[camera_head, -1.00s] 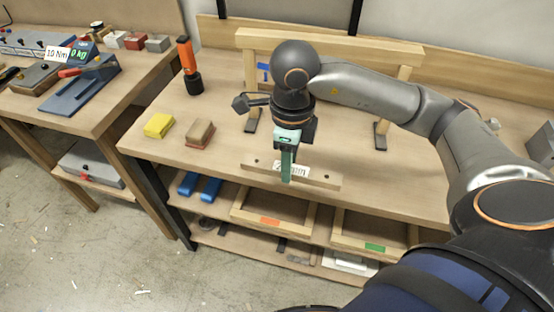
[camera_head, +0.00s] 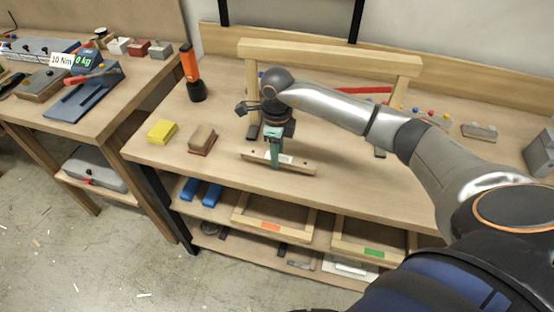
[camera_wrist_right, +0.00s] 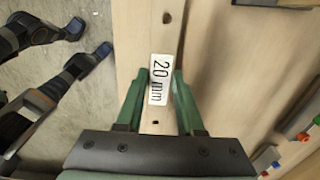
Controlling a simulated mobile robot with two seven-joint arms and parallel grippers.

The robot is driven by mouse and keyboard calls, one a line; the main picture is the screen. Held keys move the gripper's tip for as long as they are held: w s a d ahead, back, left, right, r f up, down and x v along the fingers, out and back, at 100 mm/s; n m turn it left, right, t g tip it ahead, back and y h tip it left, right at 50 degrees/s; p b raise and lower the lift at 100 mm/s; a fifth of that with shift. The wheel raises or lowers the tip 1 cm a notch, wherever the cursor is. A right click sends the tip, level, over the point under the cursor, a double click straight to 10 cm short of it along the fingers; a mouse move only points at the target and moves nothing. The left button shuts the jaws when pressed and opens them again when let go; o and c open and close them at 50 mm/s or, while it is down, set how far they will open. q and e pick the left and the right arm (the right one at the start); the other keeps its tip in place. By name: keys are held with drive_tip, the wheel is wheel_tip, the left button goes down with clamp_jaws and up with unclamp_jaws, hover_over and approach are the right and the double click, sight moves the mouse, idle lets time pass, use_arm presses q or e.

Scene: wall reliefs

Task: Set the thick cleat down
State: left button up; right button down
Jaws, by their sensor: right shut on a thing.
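The thick cleat (camera_head: 301,168) is a pale wooden bar with small dark holes and a white label. In the wrist view the cleat (camera_wrist_right: 148,30) runs lengthwise and its label reads 20 mm. My right gripper (camera_head: 275,162) is shut on its middle, with green fingers on either side of the label; the gripper (camera_wrist_right: 157,100) also shows in the wrist view. The cleat is level, low over or on the front part of the workbench (camera_head: 380,190); I cannot tell whether it touches. My left gripper is not in view.
A yellow block (camera_head: 161,131) and a brown sanding block (camera_head: 202,139) lie left of the cleat. An orange and black tool (camera_head: 191,75) stands behind them. A wooden frame (camera_head: 330,55) rises behind my gripper.

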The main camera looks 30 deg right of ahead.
wheel_tip(320, 180, down, 2)
drive_tip(key=shift+f+p, duration=0.2)
drive_tip(key=shift+p, duration=0.2)
drive_tip(key=shift+f, duration=0.3)
drive_tip(key=shift+f, duration=0.2)
drive_tip(key=c, duration=0.5)
unclamp_jaws()
drive_tip(key=shift+r, duration=0.2)
